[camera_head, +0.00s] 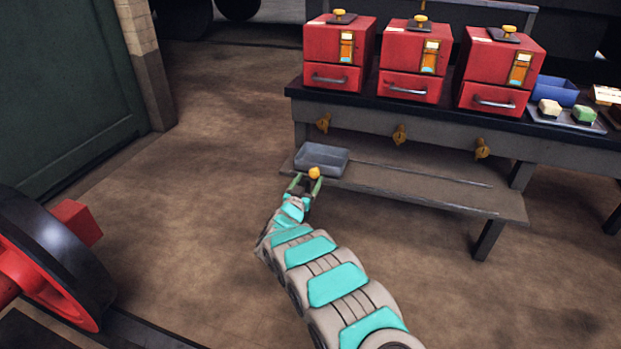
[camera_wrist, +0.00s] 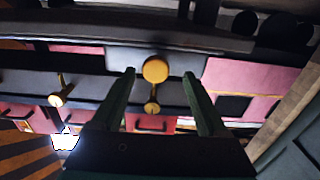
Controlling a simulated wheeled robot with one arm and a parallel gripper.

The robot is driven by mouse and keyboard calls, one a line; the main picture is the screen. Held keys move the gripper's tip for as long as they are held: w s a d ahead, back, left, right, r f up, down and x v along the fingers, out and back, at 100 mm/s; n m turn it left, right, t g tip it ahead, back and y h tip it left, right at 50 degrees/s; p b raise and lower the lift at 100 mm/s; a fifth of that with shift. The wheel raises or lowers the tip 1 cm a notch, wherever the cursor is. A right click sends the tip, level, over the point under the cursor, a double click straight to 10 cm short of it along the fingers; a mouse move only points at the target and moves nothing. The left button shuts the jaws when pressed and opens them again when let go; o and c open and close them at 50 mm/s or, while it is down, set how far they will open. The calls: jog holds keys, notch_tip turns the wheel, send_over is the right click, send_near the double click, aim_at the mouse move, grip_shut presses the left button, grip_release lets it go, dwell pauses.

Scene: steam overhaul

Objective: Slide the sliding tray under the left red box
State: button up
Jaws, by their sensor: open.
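The sliding tray (camera_head: 321,158) is a grey open tray at the left end of the lower shelf, below the left red box (camera_head: 331,79). A yellow round knob (camera_head: 314,173) shows at its front edge. My gripper (camera_head: 307,181) is open, with its green fingers close to this knob. In the wrist view a yellow knob (camera_wrist: 155,69) appears between the two open fingertips of my gripper (camera_wrist: 159,74), with no clear contact. The left red box stands on the bench top with a handled drawer front. The tray's underside is hidden.
Two more red boxes (camera_head: 415,60) (camera_head: 500,69) stand to the right. Brass fittings (camera_head: 399,135) hang on the bench front. A thin rail (camera_head: 420,172) runs along the shelf (camera_head: 440,195). A blue bin (camera_head: 556,91) sits at right. The floor before the shelf is clear.

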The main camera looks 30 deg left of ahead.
jog(key=shift+v, duration=2.65)
